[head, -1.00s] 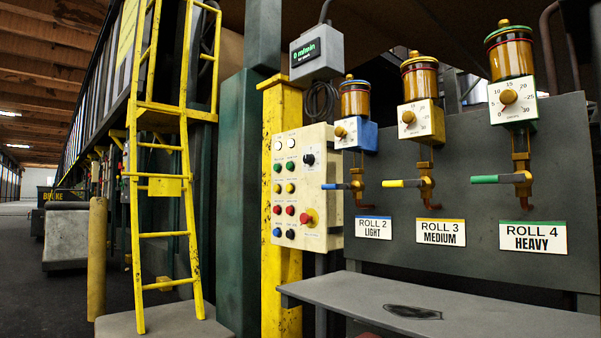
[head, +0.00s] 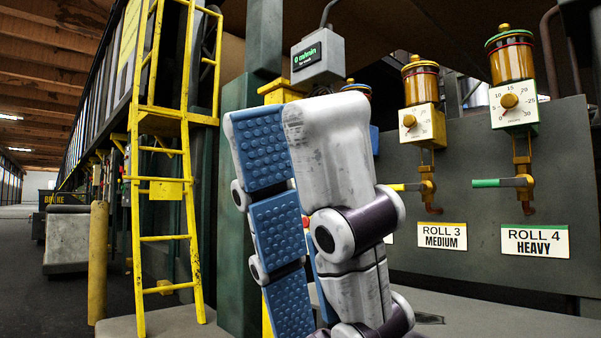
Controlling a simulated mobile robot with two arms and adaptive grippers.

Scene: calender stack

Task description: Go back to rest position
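My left gripper (head: 284,110) stands upright and large in the middle of the head view, close to the camera. One finger shows its blue studded pads facing me. Another finger, pale grey with dark purple joints, stands in front and to the right. The pads look apart and I see nothing held between them, so the gripper looks open. It hides most of the push-button panel, the Roll 2 oiler and its label. My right gripper is not in view.
Oilers for Roll 3 (head: 421,122) and Roll 4 (head: 514,106) hang on the grey panel (head: 462,180) to the right. A grey shelf (head: 500,318) runs below. A yellow ladder (head: 164,235) and a yellow post (head: 97,262) stand left. The aisle floor at far left is open.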

